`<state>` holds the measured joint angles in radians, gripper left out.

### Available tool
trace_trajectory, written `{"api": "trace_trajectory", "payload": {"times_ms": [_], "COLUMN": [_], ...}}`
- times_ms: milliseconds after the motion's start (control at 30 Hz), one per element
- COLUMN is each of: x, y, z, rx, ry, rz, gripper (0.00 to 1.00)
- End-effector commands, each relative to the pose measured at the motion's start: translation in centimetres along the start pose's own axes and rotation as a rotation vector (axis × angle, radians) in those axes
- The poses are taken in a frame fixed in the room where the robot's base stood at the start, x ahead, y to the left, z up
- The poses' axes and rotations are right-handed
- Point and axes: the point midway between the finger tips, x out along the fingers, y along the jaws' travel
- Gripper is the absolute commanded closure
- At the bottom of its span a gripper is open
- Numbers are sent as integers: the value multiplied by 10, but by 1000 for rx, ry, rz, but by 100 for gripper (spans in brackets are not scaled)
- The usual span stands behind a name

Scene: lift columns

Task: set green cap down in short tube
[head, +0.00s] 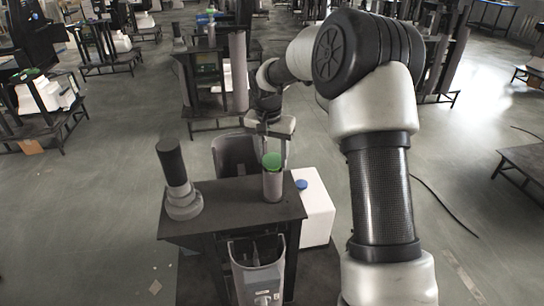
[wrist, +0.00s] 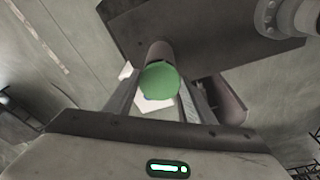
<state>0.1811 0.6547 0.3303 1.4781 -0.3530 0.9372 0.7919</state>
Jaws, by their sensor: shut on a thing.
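The green cap (head: 272,161) is at the top of the short grey-brown tube (head: 273,187), which stands upright on the dark table near its right edge. In the wrist view the green cap (wrist: 160,83) sits between the two fingers, with the tube (wrist: 158,52) running down behind it to the tabletop. My gripper (head: 273,152) is shut on the cap, coming from behind the tube in the head view. The cap hides the tube's mouth, so I cannot tell whether it is fully seated or just above.
The dark table (head: 237,190) also bears a stepped grey column with a black top (head: 177,175) at its left. A white box with a blue knob (head: 316,206) stands right of the table. Grey bins (head: 258,275) are at its front and back.

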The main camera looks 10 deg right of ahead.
Motion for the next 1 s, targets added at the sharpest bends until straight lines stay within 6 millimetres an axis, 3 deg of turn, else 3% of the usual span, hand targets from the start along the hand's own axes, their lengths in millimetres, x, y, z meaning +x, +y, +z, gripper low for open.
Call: {"api": "trace_trajectory", "payload": {"times_ms": [833, 867, 967, 1000], "x": [6, 6, 6, 6], "y": [0, 0, 0, 0], "z": [1, 1, 1, 1], "rx": [0, 0, 0, 0], "ry": [0, 0, 0, 0], "rz": [0, 0, 0, 0], "gripper": [72, 45, 29, 29]}}
